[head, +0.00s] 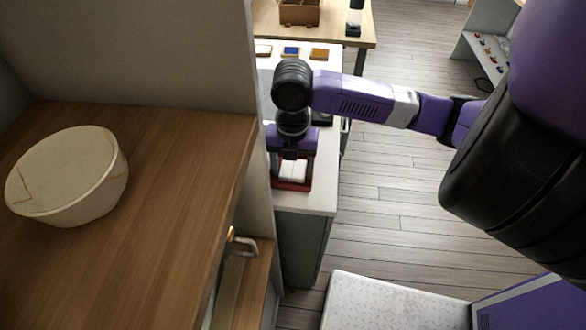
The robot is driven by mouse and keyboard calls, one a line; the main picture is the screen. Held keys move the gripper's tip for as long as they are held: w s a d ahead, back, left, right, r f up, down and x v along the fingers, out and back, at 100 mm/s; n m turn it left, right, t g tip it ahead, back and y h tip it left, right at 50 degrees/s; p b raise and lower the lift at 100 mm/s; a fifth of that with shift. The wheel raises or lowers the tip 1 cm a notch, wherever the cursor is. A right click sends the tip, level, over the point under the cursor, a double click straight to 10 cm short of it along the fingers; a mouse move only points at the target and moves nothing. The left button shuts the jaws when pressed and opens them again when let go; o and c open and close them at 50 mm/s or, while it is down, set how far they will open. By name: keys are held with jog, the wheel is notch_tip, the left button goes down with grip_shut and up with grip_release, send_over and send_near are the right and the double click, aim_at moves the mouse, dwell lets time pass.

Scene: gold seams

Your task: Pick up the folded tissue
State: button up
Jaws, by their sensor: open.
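The folded tissue looks to be the small white piece (293,171) in a red tray (291,187) near the front end of the narrow white counter. My gripper (290,156) points down right over the tray, at the tissue's far side. It is open, with nothing seen between its fingers. The fingertips are small and dark here, and I cannot tell whether they touch the tissue. My wrist hides the far part of the tray.
A pale bowl (92,187) with a gold seam stands on a wooden shelf (150,240) at left; an upright panel (258,150) edges the counter. Coloured pads (291,51) lie farther back on the counter (316,195). A wooden box (298,12) stands on the back table.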

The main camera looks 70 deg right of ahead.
aim_at(293, 171)
jog(key=c, duration=1)
jog(key=shift+o, duration=0.2)
jog(key=shift+r, duration=0.2)
notch_tip(293, 171, up, 20)
jog(key=p, duration=0.1)
jog(key=shift+f, duration=0.15)
jog(key=o, duration=0.5)
jog(key=c, duration=0.4)
jog(key=shift+s, duration=0.1)
